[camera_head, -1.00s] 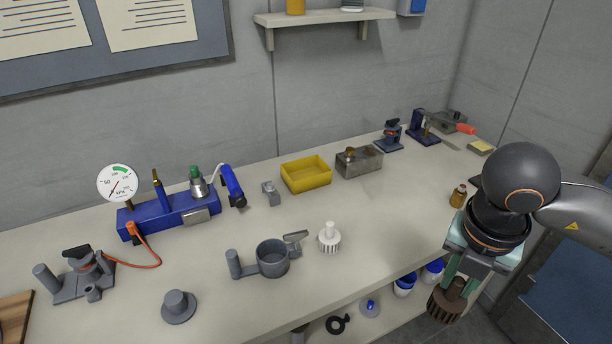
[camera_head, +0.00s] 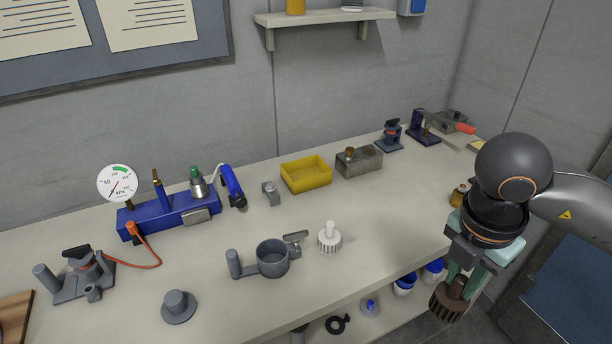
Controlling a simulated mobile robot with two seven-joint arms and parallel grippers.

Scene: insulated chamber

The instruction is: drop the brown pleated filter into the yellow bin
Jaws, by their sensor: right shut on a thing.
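The yellow bin (camera_head: 306,177) is a shallow open box on the bench, near the back wall and right of centre. It looks empty. The brown pleated filter (camera_head: 447,302) hangs in my right gripper (camera_head: 460,282) at the lower right, its ribbed end down. The gripper's pale green fingers are shut on its upper part. Gripper and filter are at the bench's front right edge, well right of and nearer than the bin. My left gripper is out of view.
A grey metal box (camera_head: 359,161) stands just right of the bin. A white pleated piece (camera_head: 329,238) and a grey cup-shaped housing (camera_head: 272,259) stand in front. A small brown bottle (camera_head: 459,194) is beside my right arm. A blue pump fixture (camera_head: 170,214) is at left.

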